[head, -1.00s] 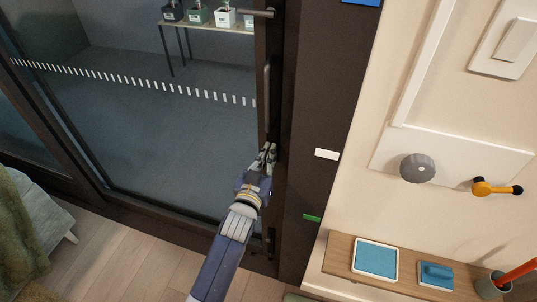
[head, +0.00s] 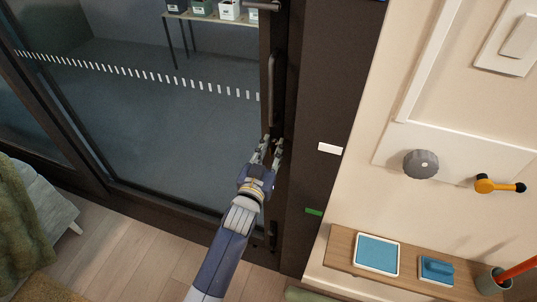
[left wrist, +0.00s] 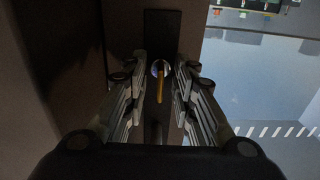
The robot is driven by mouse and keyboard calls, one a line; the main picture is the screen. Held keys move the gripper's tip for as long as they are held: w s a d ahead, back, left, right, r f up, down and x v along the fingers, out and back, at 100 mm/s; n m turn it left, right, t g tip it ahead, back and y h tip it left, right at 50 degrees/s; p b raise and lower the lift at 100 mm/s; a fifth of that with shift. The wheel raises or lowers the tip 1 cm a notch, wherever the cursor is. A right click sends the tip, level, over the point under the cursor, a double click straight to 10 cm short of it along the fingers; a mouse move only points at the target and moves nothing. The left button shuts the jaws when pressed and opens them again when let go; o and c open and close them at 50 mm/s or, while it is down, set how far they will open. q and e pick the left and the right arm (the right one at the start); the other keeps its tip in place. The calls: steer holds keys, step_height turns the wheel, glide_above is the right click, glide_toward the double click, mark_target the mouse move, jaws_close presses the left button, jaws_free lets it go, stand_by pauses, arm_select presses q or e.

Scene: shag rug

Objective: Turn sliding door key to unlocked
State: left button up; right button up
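The sliding glass door (head: 150,140) has a dark frame with a vertical bar handle (head: 272,78). In the left wrist view, a thin yellow key (left wrist: 160,88) stands in a round, light-rimmed lock on a dark plate (left wrist: 160,30). The key looks upright in that picture. My left gripper (head: 272,142) is at the door's edge, below the handle. It is open; in the left wrist view its fingers (left wrist: 160,70) lie on either side of the key, with gaps showing. In the head view the key cannot be made out. My right gripper is not in view.
A dark post (head: 325,110) stands right of the door, with a white label (head: 330,148) and a green one (head: 313,211). Further right, a grey knob (head: 421,164) and a yellow-black lever (head: 498,184) are on the wall, above a wooden shelf (head: 340,249).

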arm_select(q)
steer(key=v, duration=1.2)
steer(key=s+a+f+g+y, duration=0.15)
steer(key=s+f, duration=0.25)
steer(key=f, duration=0.7)
steer(key=s+a+f+g, duration=0.2)
steer(key=s+f+g, duration=0.1)
steer(key=f, duration=0.7)
steer(key=s+a+f+g+y, duration=0.1)
steer(key=s+a+f+g, duration=0.2)
steer(key=f, duration=0.8)
steer(key=s+a+f+g+y, duration=0.1)
steer(key=s+a+f+g, duration=0.2)
steer(key=s+f, duration=0.3)
steer(key=s+a+f+n+g+y, duration=0.1)
steer(key=s+a+f, duration=0.5)
steer(key=s, duration=0.9)
steer(key=s+a+f+g+y, duration=0.1)
steer(key=s+a+f+g, duration=0.3)
steer(key=s+f, duration=0.4)
steer(key=s, duration=0.3)
steer(key=shift+a+g, duration=0.25)
steer(key=shift+g, duration=0.1)
steer(key=shift+c, duration=0.6)
